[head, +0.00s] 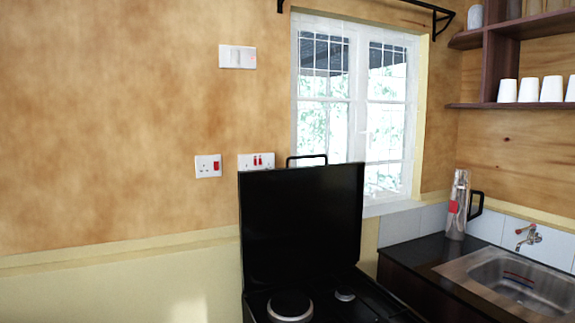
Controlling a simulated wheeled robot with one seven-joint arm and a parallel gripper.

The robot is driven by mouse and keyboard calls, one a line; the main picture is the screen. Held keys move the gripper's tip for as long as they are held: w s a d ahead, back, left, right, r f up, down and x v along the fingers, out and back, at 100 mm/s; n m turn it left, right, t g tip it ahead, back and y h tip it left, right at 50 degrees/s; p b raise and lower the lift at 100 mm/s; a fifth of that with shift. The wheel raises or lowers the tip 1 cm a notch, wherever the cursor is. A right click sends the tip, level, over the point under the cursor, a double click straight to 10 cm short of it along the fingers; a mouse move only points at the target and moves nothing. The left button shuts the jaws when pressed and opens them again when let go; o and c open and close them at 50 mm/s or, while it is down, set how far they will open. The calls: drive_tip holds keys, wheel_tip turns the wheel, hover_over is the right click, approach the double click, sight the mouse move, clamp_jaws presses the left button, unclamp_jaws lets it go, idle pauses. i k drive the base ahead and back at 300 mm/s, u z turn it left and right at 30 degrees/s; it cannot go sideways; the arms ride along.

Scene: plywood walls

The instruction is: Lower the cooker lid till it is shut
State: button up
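The black cooker lid (301,222) stands raised, close to upright, at the back of the black cooker (375,308) in the head view. A black handle (307,159) shows above the lid's top edge. Two round hotplates show on the cooker top, a larger one (290,306) at the left and a smaller one (345,295) at the right. The front of the cooker is cut off by the frame's lower edge. My gripper is not in this view.
Right of the cooker is a dark counter (425,257) with a metal flask (458,205) and a steel sink (520,285). Sockets (257,162) and a window (355,115) are behind the lid. White cups stand on a shelf (500,105).

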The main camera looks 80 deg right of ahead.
sight(307, 221)
drive_tip(key=i, duration=0.15)
drive_tip(key=z, duration=2.9)
drive_tip(key=i, duration=0.45)
drive_tip(key=z, duration=0.15)
drive_tip(key=k, duration=0.5)
drive_tip(key=z, duration=2.4)
drive_tip(key=i, duration=1.45)
drive_tip(key=u, duration=1)
